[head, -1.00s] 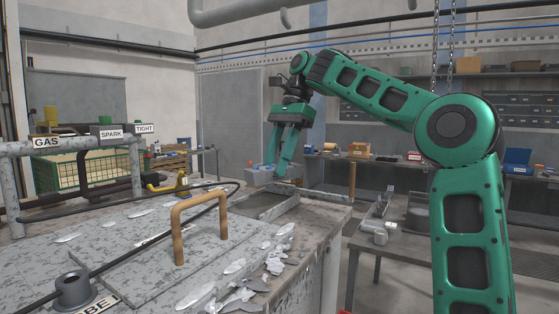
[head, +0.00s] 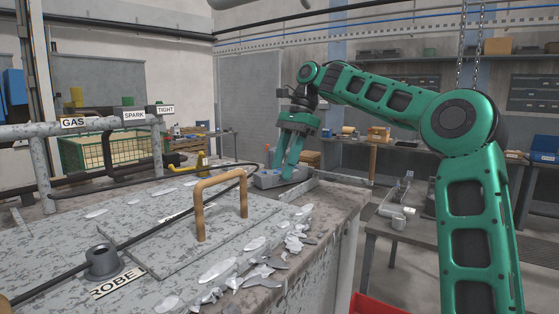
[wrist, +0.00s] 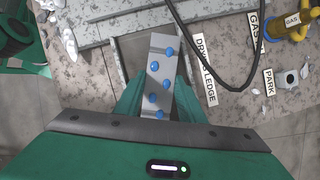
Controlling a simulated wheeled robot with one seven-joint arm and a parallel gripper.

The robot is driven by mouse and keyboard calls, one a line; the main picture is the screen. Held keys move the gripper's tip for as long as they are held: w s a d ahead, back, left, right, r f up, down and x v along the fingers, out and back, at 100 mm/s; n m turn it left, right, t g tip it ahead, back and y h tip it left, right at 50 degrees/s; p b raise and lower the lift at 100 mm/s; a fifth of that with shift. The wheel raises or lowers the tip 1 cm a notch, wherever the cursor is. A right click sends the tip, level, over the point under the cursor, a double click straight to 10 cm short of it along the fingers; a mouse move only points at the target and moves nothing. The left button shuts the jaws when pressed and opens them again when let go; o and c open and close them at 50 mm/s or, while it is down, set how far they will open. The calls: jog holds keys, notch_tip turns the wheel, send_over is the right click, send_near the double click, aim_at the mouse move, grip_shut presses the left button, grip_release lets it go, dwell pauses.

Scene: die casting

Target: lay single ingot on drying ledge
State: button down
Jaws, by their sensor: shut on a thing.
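The ingot (head: 268,181) is a grey block in the head view. In the wrist view the ingot (wrist: 155,87) is a pale slab with several blue spots, turned slightly against the ledge's sides. My gripper (head: 287,174) points down and is shut on it. The drying ledge (head: 299,192) is a shallow, grey-rimmed bay at the bench's far right corner. In the wrist view the ledge (wrist: 128,52) lies under the ingot, beside its "DRYING LEDGE" label (wrist: 204,70). The ingot is over or on the ledge; I cannot tell whether it touches the floor.
A plate with an orange-brown handle (head: 200,212) lies on the bench, with metal scraps (head: 262,262) along its right edge. A black hose (wrist: 203,57) curves close to the ledge. A yellow valve (wrist: 292,28) and "PARK" label (wrist: 269,82) lie to the right in the wrist view.

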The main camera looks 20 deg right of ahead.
jog(key=shift+f, duration=0.1)
jog(key=c, duration=1.2)
grip_release()
jog(key=shift+f, duration=0.1)
jog(key=shift+v, duration=3.8)
